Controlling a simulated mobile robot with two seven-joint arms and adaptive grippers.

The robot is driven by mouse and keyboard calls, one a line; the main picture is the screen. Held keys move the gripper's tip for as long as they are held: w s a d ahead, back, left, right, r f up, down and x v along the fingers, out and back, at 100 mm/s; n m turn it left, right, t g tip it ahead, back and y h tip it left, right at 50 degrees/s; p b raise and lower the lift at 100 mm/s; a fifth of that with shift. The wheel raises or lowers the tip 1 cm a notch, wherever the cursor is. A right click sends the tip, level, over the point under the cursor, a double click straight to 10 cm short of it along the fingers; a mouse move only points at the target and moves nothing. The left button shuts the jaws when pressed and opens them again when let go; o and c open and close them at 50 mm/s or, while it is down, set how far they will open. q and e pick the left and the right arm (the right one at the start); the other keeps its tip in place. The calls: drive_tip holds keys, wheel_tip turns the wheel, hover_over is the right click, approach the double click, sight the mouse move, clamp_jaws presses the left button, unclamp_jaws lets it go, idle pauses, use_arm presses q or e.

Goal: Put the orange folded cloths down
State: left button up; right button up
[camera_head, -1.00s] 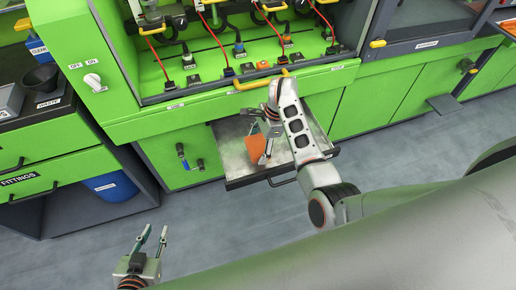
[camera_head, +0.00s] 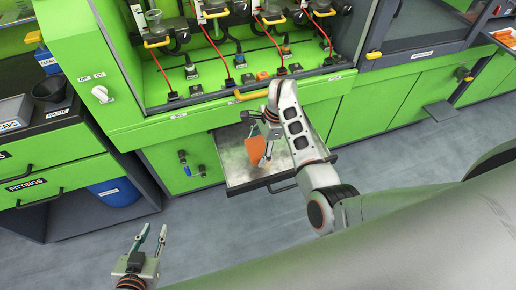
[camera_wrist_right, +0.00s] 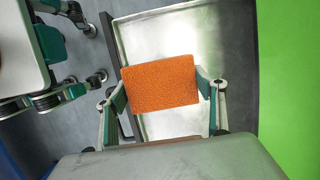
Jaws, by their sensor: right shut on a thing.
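One orange folded cloth (camera_head: 256,148) is in the head view, in front of the green bench. My right gripper (camera_wrist_right: 160,86) is shut on it, with one finger at each side of the cloth in the right wrist view. The cloth (camera_wrist_right: 160,84) appears over a pulled-out metal tray (camera_head: 236,172); I cannot tell whether it touches the tray. The tray (camera_wrist_right: 150,35) also shows behind the cloth in the right wrist view. My left gripper (camera_head: 152,234) is open and empty over the floor at the lower left.
The green bench (camera_head: 240,113) stands behind the tray, with red cables and connectors above. A yellow handle (camera_head: 262,92) is on its edge. At the left are a drawer labelled FITTINGS (camera_head: 30,187) and a blue barrel (camera_head: 115,192). The floor (camera_head: 215,225) in front is clear.

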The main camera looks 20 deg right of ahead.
use_arm(q)
drive_tip(key=shift+f, duration=0.2)
use_arm(e)
drive_tip(key=shift+f, duration=0.2)
